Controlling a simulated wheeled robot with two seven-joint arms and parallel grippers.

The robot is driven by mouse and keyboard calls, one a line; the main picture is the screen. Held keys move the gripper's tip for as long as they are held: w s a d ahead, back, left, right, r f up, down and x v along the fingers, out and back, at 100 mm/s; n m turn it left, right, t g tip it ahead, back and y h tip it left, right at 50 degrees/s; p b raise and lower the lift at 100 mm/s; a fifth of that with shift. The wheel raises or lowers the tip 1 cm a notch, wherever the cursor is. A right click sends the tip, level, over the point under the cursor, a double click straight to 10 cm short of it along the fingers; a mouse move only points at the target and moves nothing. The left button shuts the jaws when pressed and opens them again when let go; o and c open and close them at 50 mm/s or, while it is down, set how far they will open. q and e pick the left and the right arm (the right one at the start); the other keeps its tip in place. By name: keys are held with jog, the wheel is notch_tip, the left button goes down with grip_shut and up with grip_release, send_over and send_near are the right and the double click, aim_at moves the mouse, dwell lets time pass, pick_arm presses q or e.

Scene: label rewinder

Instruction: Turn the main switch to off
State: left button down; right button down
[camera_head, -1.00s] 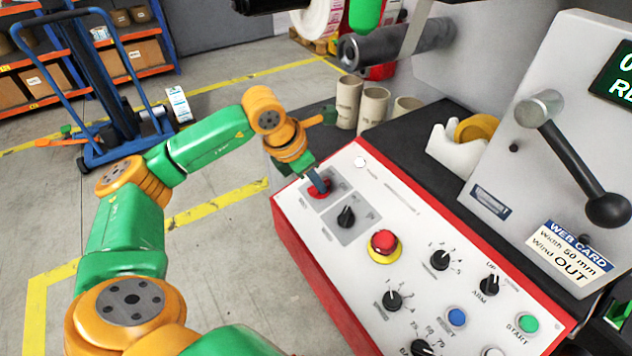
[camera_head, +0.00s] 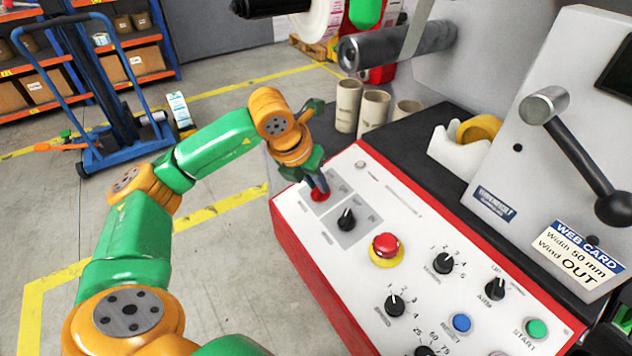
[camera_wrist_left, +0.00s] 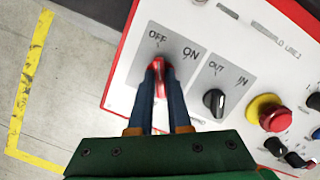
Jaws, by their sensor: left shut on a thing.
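The main switch is a red knob (camera_head: 319,195) on a grey plate at the far left corner of the control panel. In the left wrist view the red knob (camera_wrist_left: 158,76) sits below the OFF and ON labels, its grip lined up roughly toward OFF. My left gripper (camera_head: 321,186) reaches down to it from above. Its two dark blue fingers are shut on the knob, one on each side, and hide part of it. My right gripper is not in view.
Beside the switch is a black IN/OUT selector (camera_head: 346,218). A red emergency stop (camera_head: 386,246) on a yellow ring is further right. Cardboard cores (camera_head: 373,108) stand behind the panel. The machine's display (camera_head: 617,72) is dark. Open floor lies to the left.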

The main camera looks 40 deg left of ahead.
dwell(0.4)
pick_arm(q)
jog(key=c, duration=0.9)
grip_release()
jog(key=shift+o, duration=0.2)
jog(key=v, duration=0.7)
